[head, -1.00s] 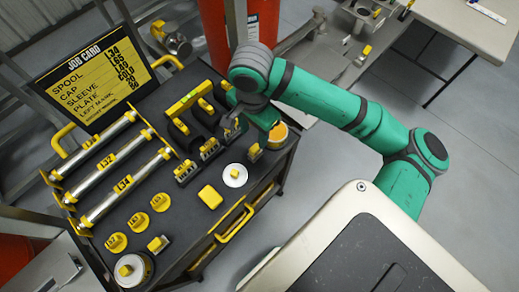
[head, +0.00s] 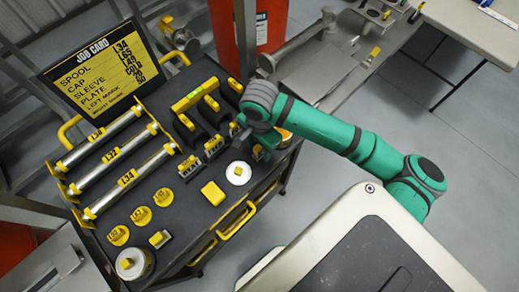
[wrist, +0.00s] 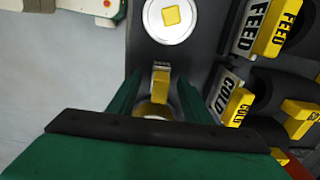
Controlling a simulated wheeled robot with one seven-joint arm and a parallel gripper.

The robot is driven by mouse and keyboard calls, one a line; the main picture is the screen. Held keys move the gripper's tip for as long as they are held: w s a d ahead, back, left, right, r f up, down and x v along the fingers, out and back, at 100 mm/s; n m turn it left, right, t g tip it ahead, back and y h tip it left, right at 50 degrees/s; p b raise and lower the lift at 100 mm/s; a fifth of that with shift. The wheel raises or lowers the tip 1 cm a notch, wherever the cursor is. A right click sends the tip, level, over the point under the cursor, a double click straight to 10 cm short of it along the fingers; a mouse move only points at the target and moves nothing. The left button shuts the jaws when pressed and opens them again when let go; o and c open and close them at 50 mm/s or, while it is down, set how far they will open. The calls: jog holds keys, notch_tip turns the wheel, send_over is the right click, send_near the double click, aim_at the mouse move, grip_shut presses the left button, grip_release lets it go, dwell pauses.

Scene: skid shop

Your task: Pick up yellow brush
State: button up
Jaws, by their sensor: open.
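A small yellow piece with a grey ridged end, which looks like the yellow brush (wrist: 160,84), lies on the dark cart top. In the wrist view it is between the two green fingers of my gripper (wrist: 157,95). The fingers are apart on either side of it; I cannot tell whether either touches it. A round pale and yellow thing (wrist: 154,109) shows just behind it, partly hidden by my gripper. In the head view my gripper (head: 259,148) is low over the right side of the cart and mostly covers the brush.
A white disc with a yellow knob (head: 238,173) is close by. COLD (wrist: 236,104) and FEED (wrist: 262,40) blocks stand beside my gripper. A yellow block (head: 213,193), several labelled rods and the job card (head: 92,68) are on the cart (head: 190,222). Floor is clear at right.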

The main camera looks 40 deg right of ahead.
grip_shut()
dwell(0.3)
